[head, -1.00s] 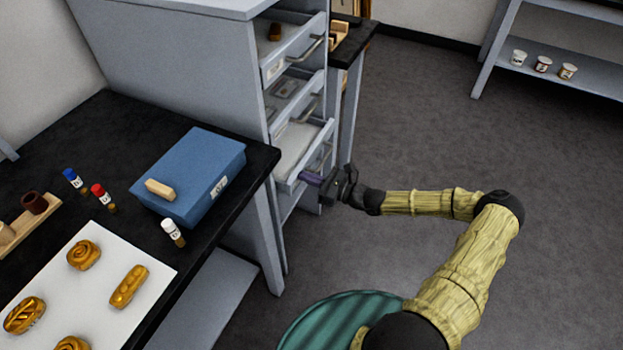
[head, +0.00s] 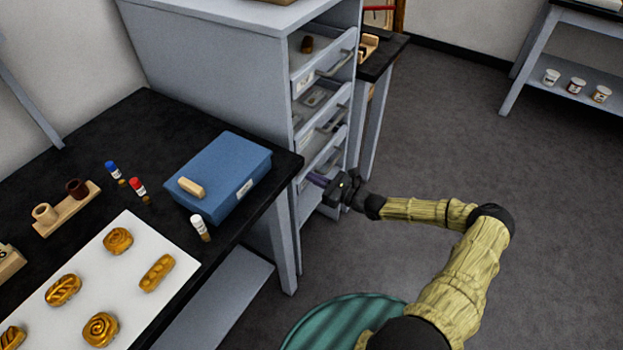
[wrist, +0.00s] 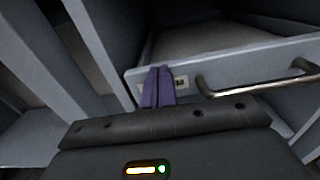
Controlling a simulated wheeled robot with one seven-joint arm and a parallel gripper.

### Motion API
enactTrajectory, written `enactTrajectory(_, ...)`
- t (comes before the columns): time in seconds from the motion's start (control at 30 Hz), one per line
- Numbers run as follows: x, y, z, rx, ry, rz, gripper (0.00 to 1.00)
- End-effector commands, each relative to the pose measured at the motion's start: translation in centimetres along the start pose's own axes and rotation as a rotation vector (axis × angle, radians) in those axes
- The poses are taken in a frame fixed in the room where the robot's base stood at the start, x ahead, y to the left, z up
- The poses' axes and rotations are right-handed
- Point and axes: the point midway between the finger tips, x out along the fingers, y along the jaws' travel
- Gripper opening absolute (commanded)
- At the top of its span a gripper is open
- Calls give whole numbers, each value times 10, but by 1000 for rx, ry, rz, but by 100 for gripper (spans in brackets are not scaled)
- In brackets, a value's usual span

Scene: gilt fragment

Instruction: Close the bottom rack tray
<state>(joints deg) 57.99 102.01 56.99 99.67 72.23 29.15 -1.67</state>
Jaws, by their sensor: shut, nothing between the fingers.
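The grey rack (head: 230,60) stands behind the table, with its trays facing right. The lowest visible tray (head: 326,152) sticks out a little from the rack, with part of its inside showing. In the wrist view, this tray's front (wrist: 225,72) carries a label and a curved metal handle (wrist: 260,88). My gripper (head: 313,178) is at the tray's front, its purple fingers together and empty. In the wrist view, the fingers (wrist: 157,88) overlap the front beside the label, left of the handle. I cannot tell whether they touch it.
Upper trays (head: 325,68) also stick out above my gripper. A black table (head: 120,130) holds a blue box (head: 225,175), small bottles and pastries on a white board (head: 135,265). Grey floor (head: 440,120) lies open to the right.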

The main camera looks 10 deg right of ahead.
Motion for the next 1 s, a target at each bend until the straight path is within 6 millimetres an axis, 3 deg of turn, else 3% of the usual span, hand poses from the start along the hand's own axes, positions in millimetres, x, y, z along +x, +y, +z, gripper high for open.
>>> enactTrajectory(0.33, 6, -1, 4, -2, -9, 0, 0)
enactTrajectory(0.53, 0, -2, 5, -3, -8, 2, 0)
enactTrajectory(0.77, -32, -4, 5, -4, -5, 6, 0)
enactTrajectory(1.0, -79, -3, 3, -3, -3, 12, 0)
